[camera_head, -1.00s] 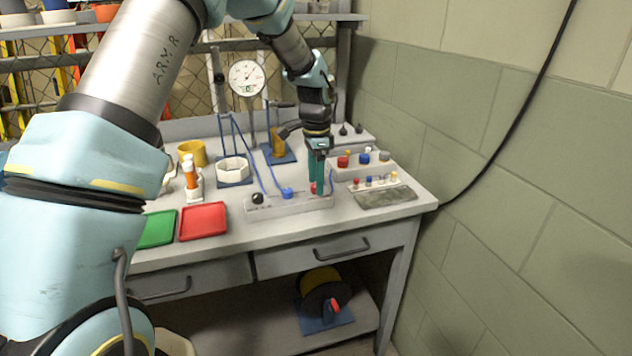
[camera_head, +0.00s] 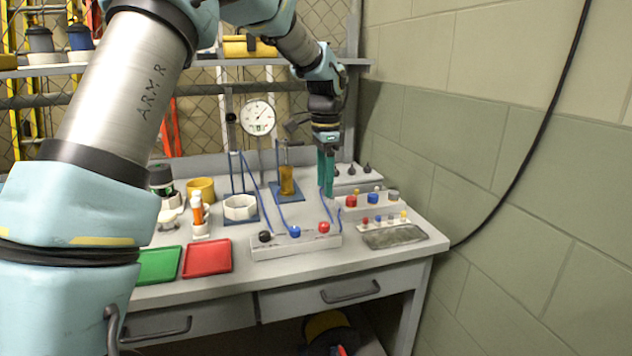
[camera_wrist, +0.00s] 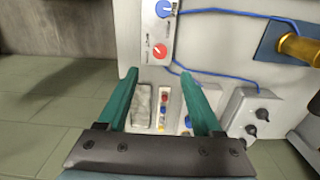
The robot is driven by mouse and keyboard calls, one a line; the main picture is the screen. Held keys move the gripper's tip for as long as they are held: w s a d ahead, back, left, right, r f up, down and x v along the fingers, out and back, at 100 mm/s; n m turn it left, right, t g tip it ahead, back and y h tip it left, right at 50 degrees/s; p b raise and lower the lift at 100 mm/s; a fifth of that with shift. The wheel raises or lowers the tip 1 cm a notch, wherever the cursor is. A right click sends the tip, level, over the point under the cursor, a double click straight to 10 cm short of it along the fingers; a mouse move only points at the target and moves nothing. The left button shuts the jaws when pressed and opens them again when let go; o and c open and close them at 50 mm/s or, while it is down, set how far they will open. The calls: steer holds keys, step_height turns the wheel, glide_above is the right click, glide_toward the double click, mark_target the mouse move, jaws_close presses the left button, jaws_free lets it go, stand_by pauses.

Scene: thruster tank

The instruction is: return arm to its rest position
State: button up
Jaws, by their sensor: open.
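My gripper (camera_head: 326,172) hangs from my arm over the right part of the workbench, fingers pointing down. In the wrist view my gripper (camera_wrist: 166,100) has its two green fingers spread apart with nothing between them. Below it is a white terminal block (camera_head: 296,244) with black, blue and red knobs; its red knob (camera_wrist: 159,51) also shows in the wrist view, beyond the fingertips. Blue wires run behind the block. In the head view the fingers appear above and behind the block, apart from it.
A green tray (camera_head: 158,266) and a red tray (camera_head: 207,259) lie at the front left. A dial gauge (camera_head: 257,118) stands at the back. A yellow cylinder (camera_head: 287,181) stands on a blue base. A grey slab (camera_head: 393,236) lies front right. A wall (camera_head: 490,190) bounds the right side.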

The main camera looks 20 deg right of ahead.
steer(key=s+a+f+n, duration=0.15)
steer(key=a+n, duration=0.75)
steer(key=a, duration=1.2)
steer(key=s+a+f+n, duration=0.2)
steer(key=s+a+n, duration=0.2)
steer(key=a, duration=0.4)
steer(key=s+a+f+n+t, duration=0.1)
steer(key=s+a+f+n, duration=0.1)
steer(key=s+a+n, duration=0.3)
steer(key=s+a, duration=0.1)
steer(key=a, duration=0.1)
steer(key=shift+a+t, duration=0.3)
steer(key=shift+a, duration=0.05)
